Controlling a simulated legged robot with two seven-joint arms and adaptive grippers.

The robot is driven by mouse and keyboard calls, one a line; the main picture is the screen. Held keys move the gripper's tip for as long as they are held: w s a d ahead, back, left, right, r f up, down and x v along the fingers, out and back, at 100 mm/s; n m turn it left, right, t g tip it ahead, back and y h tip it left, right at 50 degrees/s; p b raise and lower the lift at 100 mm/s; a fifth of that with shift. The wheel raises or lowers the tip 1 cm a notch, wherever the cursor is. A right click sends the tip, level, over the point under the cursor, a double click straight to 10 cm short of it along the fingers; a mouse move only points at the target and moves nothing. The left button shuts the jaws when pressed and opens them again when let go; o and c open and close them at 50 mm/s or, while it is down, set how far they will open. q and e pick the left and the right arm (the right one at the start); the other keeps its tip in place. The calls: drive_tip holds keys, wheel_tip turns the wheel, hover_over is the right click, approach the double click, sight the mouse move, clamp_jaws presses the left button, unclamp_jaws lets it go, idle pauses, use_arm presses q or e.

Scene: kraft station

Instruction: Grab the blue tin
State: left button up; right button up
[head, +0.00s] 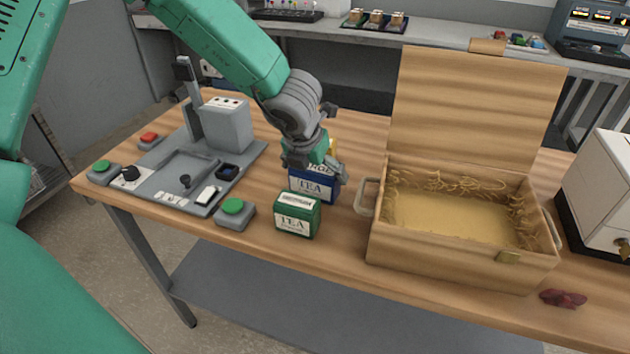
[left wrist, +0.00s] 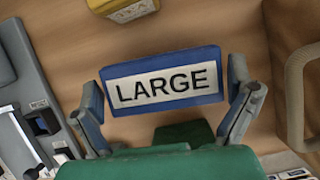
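The blue tin (head: 314,188) stands upright on the wooden table, with "TEA" on its front. In the left wrist view its lid (left wrist: 165,82) shows a white "LARGE" label. My left gripper (head: 314,172) is above it, pointing down and covering part of its top. In the left wrist view the gripper's fingers (left wrist: 165,100) are spread, one at each end of the tin, very close to its sides. I see no clear grip; contact is hard to tell. My right gripper is in neither view.
A green tea tin (head: 298,214) stands just in front of the blue one. A yellow tin (left wrist: 125,8) is behind it. An open wooden box (head: 450,262) with a handle stands close on the right. A grey fixture (head: 170,185) and a green button (head: 234,207) are on the left.

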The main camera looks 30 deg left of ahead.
use_arm(q)
drive_tip(key=c, duration=0.7)
drive_tip(key=shift+c, duration=0.2)
